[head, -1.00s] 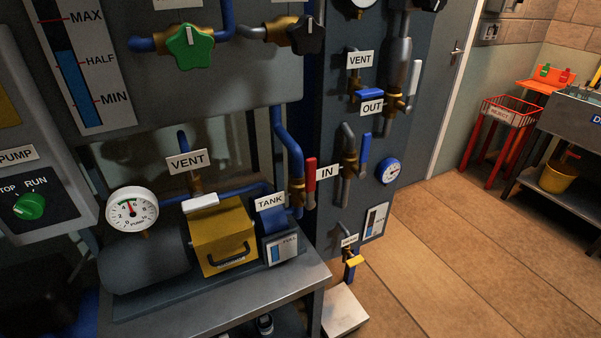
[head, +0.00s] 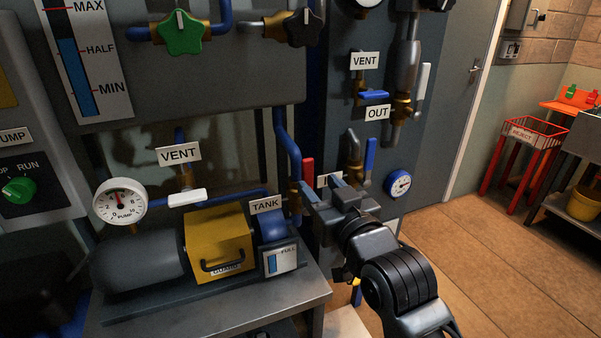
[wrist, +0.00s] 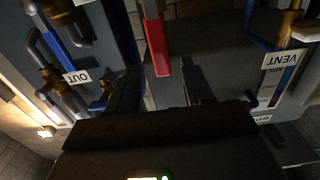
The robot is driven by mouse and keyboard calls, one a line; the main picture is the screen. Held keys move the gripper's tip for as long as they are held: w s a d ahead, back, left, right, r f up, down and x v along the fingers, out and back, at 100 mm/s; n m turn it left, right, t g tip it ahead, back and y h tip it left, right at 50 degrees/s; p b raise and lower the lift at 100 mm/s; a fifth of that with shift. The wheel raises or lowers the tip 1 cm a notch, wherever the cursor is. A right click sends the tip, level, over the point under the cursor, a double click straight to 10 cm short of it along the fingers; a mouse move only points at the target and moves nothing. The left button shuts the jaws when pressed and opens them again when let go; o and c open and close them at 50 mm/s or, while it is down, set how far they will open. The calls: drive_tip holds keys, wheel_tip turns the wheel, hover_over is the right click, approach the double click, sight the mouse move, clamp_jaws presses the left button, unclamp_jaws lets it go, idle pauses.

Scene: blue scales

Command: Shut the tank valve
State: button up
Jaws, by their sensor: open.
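A TANK label (head: 266,205) hangs above a small blue part (head: 271,228) and a FULL level gauge (head: 281,260). Just right of it, a brass valve (head: 295,197) on a blue pipe carries an upright red lever (head: 307,171); whether the label belongs to this valve I cannot tell. My gripper (head: 320,184) is open and empty, at the lever's lower right in the head view, partly covering the IN label. In the wrist view the red lever (wrist: 157,42) points down toward the gap of my gripper (wrist: 159,72); its depth relative to the fingertips is unclear.
A blue lever (head: 370,155) and a round blue gauge (head: 398,184) are close right of my gripper. The VENT valve's white lever (head: 187,197) and the yellow pump guard (head: 220,236) stand left. Open floor (head: 480,265) lies to the right.

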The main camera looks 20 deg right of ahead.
sight(309, 174)
drive_tip(key=shift+w+r, duration=0.15)
drive_tip(key=shift+w, duration=0.2)
drive_tip(key=w+p, duration=0.1)
drive_tip(key=w, duration=0.6)
drive_tip(key=shift+w, duration=0.15)
drive_tip(key=shift+c, duration=0.2)
clamp_jaws()
